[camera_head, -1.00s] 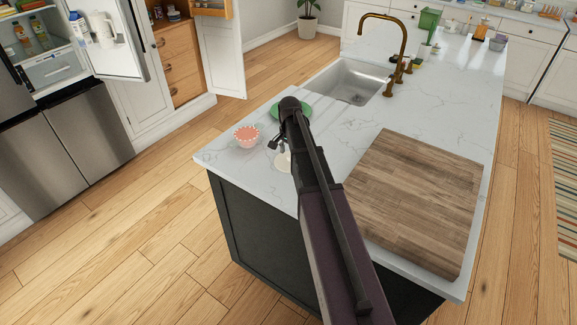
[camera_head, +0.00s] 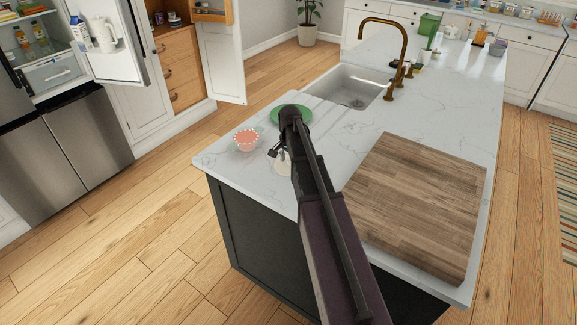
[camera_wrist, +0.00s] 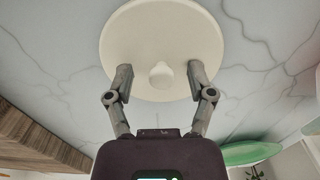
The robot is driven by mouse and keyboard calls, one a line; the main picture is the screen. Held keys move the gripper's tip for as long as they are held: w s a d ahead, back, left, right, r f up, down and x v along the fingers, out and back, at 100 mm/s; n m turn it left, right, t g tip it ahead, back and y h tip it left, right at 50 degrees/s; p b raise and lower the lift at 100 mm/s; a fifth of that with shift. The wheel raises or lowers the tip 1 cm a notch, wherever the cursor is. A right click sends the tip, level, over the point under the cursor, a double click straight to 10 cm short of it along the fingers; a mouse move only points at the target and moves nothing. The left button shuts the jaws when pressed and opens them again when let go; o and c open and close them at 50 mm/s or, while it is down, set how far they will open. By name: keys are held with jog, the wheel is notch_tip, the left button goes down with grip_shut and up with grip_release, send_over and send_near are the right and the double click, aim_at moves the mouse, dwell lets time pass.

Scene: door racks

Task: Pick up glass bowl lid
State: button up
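A round cream lid (camera_wrist: 160,35) with a small knob in its middle lies on the marble counter in the wrist view. In the head view the lid (camera_head: 284,168) is partly hidden behind my arm. My gripper (camera_wrist: 160,80) is open, with one finger on each side of the knob and clear room between finger and knob. The fingertips overlap the lid's near part in the picture; I cannot tell whether they touch it. In the head view my gripper (camera_head: 277,153) is small and beside the lid.
A pink-and-white bowl (camera_head: 247,139) stands left of the lid. A green plate (camera_head: 279,114) lies behind, partly covered by my arm. A large wooden board (camera_head: 415,205) takes up the counter's right part. The sink (camera_head: 352,88) and brass tap (camera_head: 397,50) are farther back.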

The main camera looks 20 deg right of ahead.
jog(key=c, duration=0.9)
jog(key=shift+r, duration=0.15)
notch_tip(320, 180, up, 4)
jog(key=p, duration=0.4)
jog(key=s+d, duration=0.1)
jog(key=d, duration=0.4)
jog(key=s+d, duration=0.1)
jog(key=d, duration=0.4)
jog(key=s+d+p, duration=0.1)
jog(key=d, duration=0.4)
jog(key=shift+s+d+r, duration=0.1)
jog(key=shift+d+r, duration=0.25)
jog(key=shift+r, duration=0.15)
notch_tip(320, 180, up, 8)
jog(key=p, duration=0.8)
jog(key=shift+r+p, duration=0.25)
jog(key=shift+p, duration=0.15)
